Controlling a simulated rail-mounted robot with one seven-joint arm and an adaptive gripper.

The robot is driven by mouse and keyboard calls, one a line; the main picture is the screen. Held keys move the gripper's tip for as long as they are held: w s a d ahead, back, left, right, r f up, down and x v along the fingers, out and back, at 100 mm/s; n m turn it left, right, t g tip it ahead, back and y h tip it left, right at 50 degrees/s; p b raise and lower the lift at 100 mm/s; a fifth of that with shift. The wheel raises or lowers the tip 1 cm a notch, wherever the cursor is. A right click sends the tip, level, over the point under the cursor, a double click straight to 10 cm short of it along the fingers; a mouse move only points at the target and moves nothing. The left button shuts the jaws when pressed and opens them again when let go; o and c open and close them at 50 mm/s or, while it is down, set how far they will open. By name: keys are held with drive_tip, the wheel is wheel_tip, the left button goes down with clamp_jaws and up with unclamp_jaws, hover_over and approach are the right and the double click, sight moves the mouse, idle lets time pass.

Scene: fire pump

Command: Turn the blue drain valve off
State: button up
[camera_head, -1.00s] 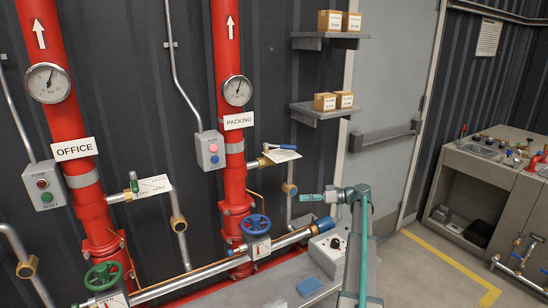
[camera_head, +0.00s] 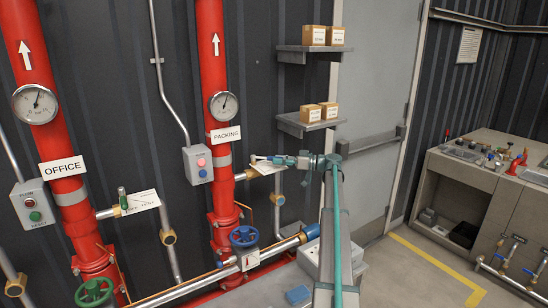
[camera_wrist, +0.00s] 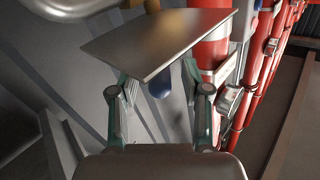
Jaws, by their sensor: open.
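The blue drain valve on the PACKING pipe has a lever with a pale stem and a blue grip (camera_head: 278,159). It points right, just above a white tag (camera_head: 266,168), and is partly covered by my gripper (camera_head: 290,160). In the wrist view the blue lever end (camera_wrist: 158,87) shows below the edge of the tag plate (camera_wrist: 160,40). It lies between my two spread fingers (camera_wrist: 158,98), with gaps on both sides. My gripper is open and holds nothing. The tag hides the rest of the lever in the wrist view.
The red PACKING riser (camera_head: 213,120) stands left of the valve. A blue handwheel (camera_head: 244,237) and a steel pipe lie below. The OFFICE riser (camera_head: 72,200) has a green-handled valve (camera_head: 122,198). Shelves with boxes (camera_head: 314,34) hang above right. A grey door is behind my arm.

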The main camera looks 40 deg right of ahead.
sight(268, 158)
drive_tip(key=shift+x, duration=1.25)
drive_tip(key=shift+c, duration=0.3)
clamp_jaws()
